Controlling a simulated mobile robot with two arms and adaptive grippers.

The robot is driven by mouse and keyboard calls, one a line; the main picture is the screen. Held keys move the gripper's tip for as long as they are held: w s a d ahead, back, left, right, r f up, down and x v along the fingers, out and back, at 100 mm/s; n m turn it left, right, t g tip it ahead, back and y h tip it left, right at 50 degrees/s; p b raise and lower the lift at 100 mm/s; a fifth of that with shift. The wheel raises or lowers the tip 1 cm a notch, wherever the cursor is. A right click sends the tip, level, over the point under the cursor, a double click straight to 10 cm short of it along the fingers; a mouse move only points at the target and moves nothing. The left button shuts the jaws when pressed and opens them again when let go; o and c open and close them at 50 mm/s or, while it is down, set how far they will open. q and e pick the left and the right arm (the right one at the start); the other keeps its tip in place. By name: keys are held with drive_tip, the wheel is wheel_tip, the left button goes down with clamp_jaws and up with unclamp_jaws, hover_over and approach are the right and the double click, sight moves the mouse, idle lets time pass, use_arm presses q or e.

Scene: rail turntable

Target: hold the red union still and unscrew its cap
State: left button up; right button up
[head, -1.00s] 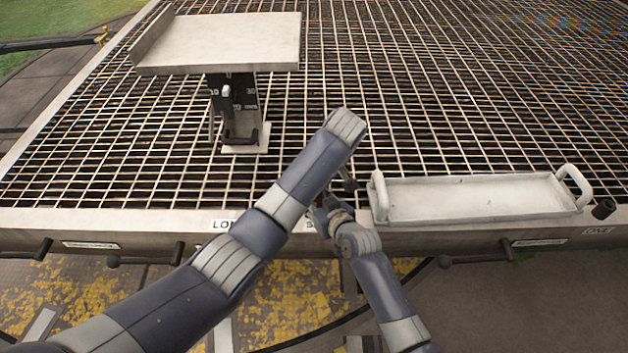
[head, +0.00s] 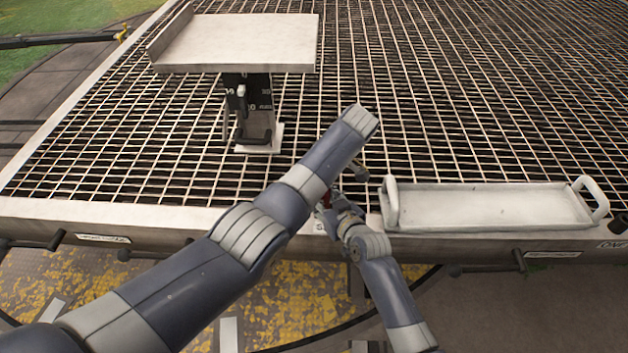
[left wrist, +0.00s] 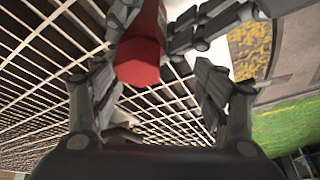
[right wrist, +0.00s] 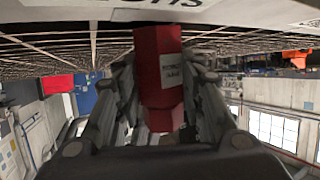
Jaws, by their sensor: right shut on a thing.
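The red union (right wrist: 158,82) shows in the right wrist view between the fingers of my right gripper (right wrist: 160,100), which is shut on it. It has a white label on its side. In the left wrist view the union (left wrist: 138,62) shows its six-sided end, near my left gripper (left wrist: 155,75). The left gripper's fingers are spread apart, with no visible grip on the union. I cannot tell where the cap meets the body. In the head view my right gripper (head: 338,206) is at the table's front edge; the left forearm hides most of the left gripper.
A pale tray with two handles (head: 490,208) lies on the right along the front edge of the grating (head: 440,110). A raised pale platform (head: 240,42) on a dark post stands at the back left. Dark handles (head: 172,243) stick out below the front edge.

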use_arm(q)
drive_tip(key=shift+o, duration=0.5)
drive_tip(key=shift+s+d+r, duration=0.1)
drive_tip(key=shift+s+d, duration=0.15)
drive_tip(key=shift+d, duration=0.4)
drive_tip(key=shift+s+d+r, duration=0.1)
drive_tip(key=shift+s+d, duration=0.15)
drive_tip(key=shift+d, duration=0.45)
drive_tip(key=shift+s+d+r, duration=0.1)
drive_tip(key=shift+s+d, duration=0.15)
drive_tip(key=shift+d, duration=0.4)
drive_tip(key=r, duration=0.4)
drive_tip(key=shift+w+r, duration=0.25)
drive_tip(key=shift+w, duration=0.1)
drive_tip(key=shift+m, duration=0.4)
drive_tip(key=m+h, duration=0.3)
drive_tip(key=m, duration=0.4)
drive_tip(key=m+h, duration=0.3)
drive_tip(key=m, duration=0.5)
drive_tip(key=m+h, duration=0.2)
drive_tip(key=m, duration=0.6)
drive_tip(key=shift+s+a+f+g+h, duration=0.1)
drive_tip(key=shift+s+f+g+h, duration=0.1)
drive_tip(key=shift+s+g+h, duration=0.15)
